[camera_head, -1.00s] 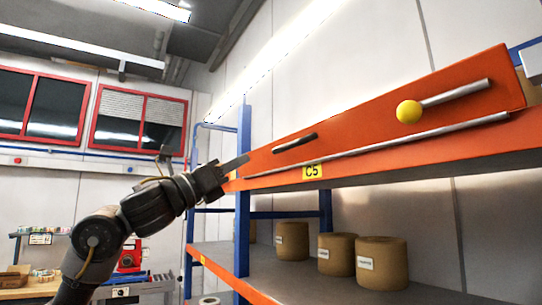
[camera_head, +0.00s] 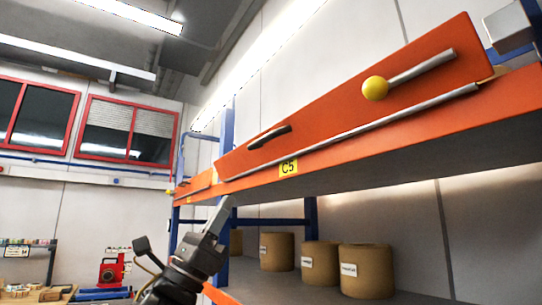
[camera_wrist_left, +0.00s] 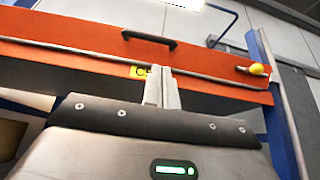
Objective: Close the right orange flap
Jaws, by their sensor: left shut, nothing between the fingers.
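The right orange flap (camera_head: 330,110) stands up along the front of the upper shelf, above a silver rod (camera_head: 350,131) at its lower edge. It carries a black handle (camera_head: 268,137) and a silver lever with a yellow ball (camera_head: 375,88). My left gripper (camera_head: 219,214) is shut and empty, below the shelf's front edge, near the blue post and apart from the flap. In the left wrist view its closed fingers (camera_wrist_left: 162,89) overlap the picture of the lower orange beam, below the handle (camera_wrist_left: 148,38). My right gripper is not in view.
The yellow C5 label (camera_head: 288,168) is on the orange beam. Another orange panel (camera_head: 196,183) lies left of the blue post (camera_head: 226,130). Several brown rolls (camera_head: 366,271) stand on the shelf below. The space in front of the flap looks clear.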

